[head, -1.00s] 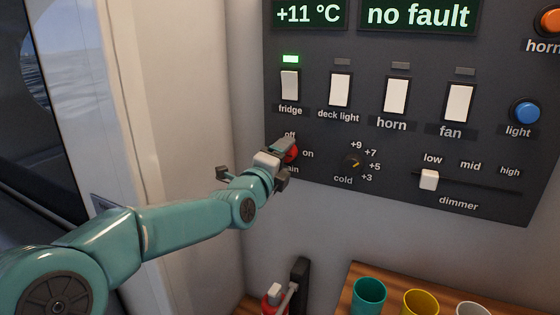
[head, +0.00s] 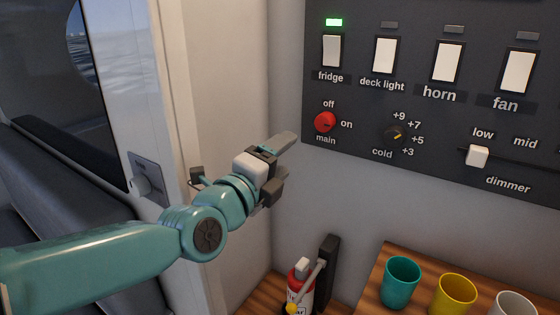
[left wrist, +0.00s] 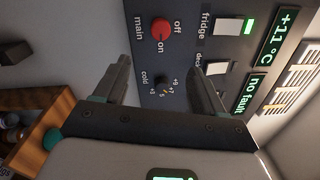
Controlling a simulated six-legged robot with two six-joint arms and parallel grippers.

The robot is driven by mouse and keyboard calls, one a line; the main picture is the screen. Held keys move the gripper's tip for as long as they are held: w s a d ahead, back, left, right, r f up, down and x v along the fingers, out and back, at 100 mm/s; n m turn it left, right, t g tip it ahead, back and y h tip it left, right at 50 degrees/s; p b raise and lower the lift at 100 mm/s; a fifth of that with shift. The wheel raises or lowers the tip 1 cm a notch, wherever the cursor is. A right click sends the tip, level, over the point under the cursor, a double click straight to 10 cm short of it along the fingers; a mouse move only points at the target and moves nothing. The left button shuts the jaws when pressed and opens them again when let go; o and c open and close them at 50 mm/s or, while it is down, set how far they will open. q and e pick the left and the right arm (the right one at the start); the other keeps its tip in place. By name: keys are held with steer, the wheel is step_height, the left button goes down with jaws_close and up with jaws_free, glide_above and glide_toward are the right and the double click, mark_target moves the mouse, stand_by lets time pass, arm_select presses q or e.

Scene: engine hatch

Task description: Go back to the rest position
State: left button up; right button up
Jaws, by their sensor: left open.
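My left gripper (head: 284,160) is in the head view, left of and below the red main knob (head: 325,122), apart from the switch panel (head: 350,157). Its jaws are open and empty; in the left wrist view the two fingers (left wrist: 160,80) stand apart with the panel beyond them. The red main knob (left wrist: 161,30) also shows there, with the cold dial (left wrist: 163,82) between the fingers. In the head view the green lamp above the fridge switch (head: 332,50) is lit. My right gripper is in neither view.
A wooden counter (head: 372,287) at the lower right bears a teal cup (head: 400,282), a yellow cup (head: 453,294) and a white cup (head: 514,304). A fire extinguisher (head: 300,290) stands below my gripper. A door frame and window are at the left.

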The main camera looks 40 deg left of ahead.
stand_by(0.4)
arm_select(q)
steer(key=w+d+f+n+g+h, duration=0.1)
steer(key=d+f+n+g, duration=0.2)
steer(key=f, duration=0.9)
steer(key=w+d+f+n+g+h, duration=0.1)
steer(key=d+f+n+g, duration=0.25)
steer(key=f, duration=0.75)
steer(key=w+d+f+n+g+h, duration=0.1)
steer(key=d+f+n+g, duration=0.25)
steer(key=f, duration=0.85)
steer(key=s+d+f+n+g, duration=0.2)
steer(key=s+f+n, duration=0.2)
steer(key=s+f, duration=0.3)
steer(key=s+d+f+n+g+h, duration=0.1)
steer(key=s+d+f+n+g, duration=0.2)
steer(key=s+f, duration=0.4)
steer(key=s+d+f+n+g+h, duration=0.1)
steer(key=s+d+f+n+g, duration=0.2)
steer(key=s+f, duration=0.5)
steer(key=shift+d+f+n, duration=0.15)
steer(key=shift+f+n, duration=0.2)
steer(key=shift+n, duration=0.55)
steer(key=shift+s, duration=0.1)
